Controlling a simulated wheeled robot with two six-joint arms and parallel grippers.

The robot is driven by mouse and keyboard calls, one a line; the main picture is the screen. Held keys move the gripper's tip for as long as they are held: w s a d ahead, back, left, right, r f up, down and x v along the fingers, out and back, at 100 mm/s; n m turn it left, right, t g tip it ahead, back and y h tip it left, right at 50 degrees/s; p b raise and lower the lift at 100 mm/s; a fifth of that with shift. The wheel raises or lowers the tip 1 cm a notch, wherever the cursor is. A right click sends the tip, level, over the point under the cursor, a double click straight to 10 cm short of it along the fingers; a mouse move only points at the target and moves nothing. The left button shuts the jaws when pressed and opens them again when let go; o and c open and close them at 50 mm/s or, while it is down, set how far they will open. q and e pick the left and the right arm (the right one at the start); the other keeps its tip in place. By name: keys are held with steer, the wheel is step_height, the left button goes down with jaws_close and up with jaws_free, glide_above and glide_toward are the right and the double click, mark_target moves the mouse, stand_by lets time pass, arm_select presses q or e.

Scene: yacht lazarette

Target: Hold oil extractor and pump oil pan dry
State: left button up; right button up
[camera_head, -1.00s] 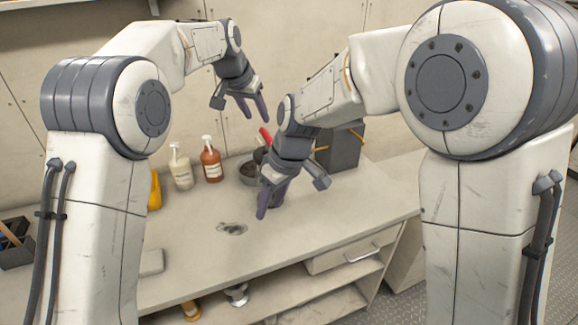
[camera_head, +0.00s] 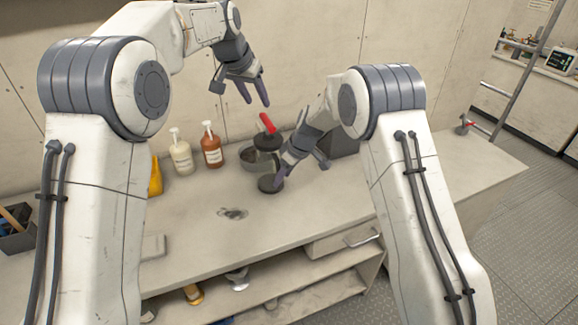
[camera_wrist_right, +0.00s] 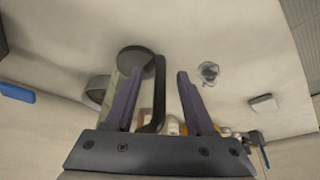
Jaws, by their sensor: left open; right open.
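The oil extractor stands on the bench, with a red handle (camera_head: 267,123) over a black top and a round black base (camera_head: 269,184). In the right wrist view its black disc (camera_wrist_right: 137,58), clear body and dark hose show at the fingers. My right gripper (camera_head: 299,168) is open beside the extractor; its fingers (camera_wrist_right: 158,92) reach along it, and I cannot tell if they touch. A dark round pan (camera_head: 249,157) stands behind the extractor, partly hidden; its rim also shows in the right wrist view (camera_wrist_right: 97,88). My left gripper (camera_head: 254,98) is open and empty, above and behind the extractor.
A white pump bottle (camera_head: 181,157), a brown bottle (camera_head: 212,150) and a yellow container (camera_head: 155,178) stand along the back wall. A dark box (camera_head: 342,143) is behind my right gripper. The right bench end (camera_head: 460,165) is mostly clear.

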steer(key=shift+x, duration=1.5)
steer(key=shift+c, duration=0.3)
jaws_close()
steer(key=shift+r, duration=0.1)
stand_by(1.6)
